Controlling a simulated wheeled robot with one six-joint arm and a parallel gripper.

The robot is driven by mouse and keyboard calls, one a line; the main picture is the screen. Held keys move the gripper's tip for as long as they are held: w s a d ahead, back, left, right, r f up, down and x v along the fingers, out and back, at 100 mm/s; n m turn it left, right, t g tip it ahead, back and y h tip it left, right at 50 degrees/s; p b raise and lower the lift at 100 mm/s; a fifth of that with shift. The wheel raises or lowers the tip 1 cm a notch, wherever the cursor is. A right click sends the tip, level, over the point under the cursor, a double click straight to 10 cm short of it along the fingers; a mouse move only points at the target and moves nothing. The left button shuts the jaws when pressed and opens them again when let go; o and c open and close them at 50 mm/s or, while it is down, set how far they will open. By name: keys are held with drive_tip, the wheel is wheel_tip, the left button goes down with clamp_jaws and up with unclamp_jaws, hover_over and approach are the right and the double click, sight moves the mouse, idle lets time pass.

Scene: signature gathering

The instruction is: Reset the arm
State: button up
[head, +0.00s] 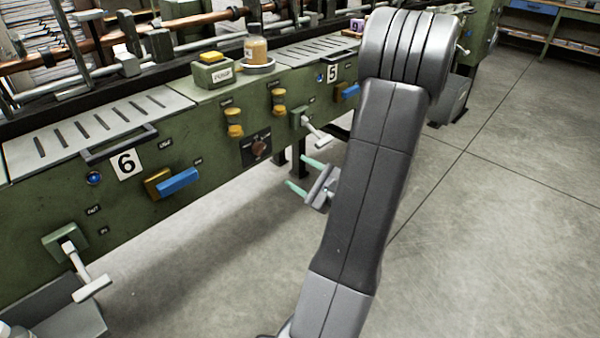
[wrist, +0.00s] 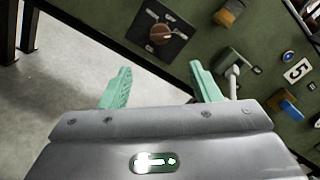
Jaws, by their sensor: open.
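My gripper (head: 305,175) is in the middle of the head view, beside my grey arm, in front of the green machine (head: 205,145). Its two mint-green fingers are spread apart with nothing between them. In the wrist view my gripper (wrist: 158,88) is also open and empty. Beyond the fingers the machine's panel shows a brown rotary knob (wrist: 162,34) on a dark plate. A grey lever (wrist: 233,75) shows just behind the right finger; I cannot tell the exact gap.
Blue handles (head: 178,182), yellow knobs (head: 234,122) and white-ended levers (head: 90,285) stick out of the machine's front. A bottle (head: 256,48) and a yellow-button box (head: 212,70) stand on its top. Bare concrete floor (head: 480,220) lies open at right.

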sight(263, 150)
drive_tip(key=b+x, duration=0.1)
drive_tip(key=x, duration=1.3)
drive_tip(key=shift+s+d, duration=0.1)
drive_tip(key=shift+d, duration=0.05)
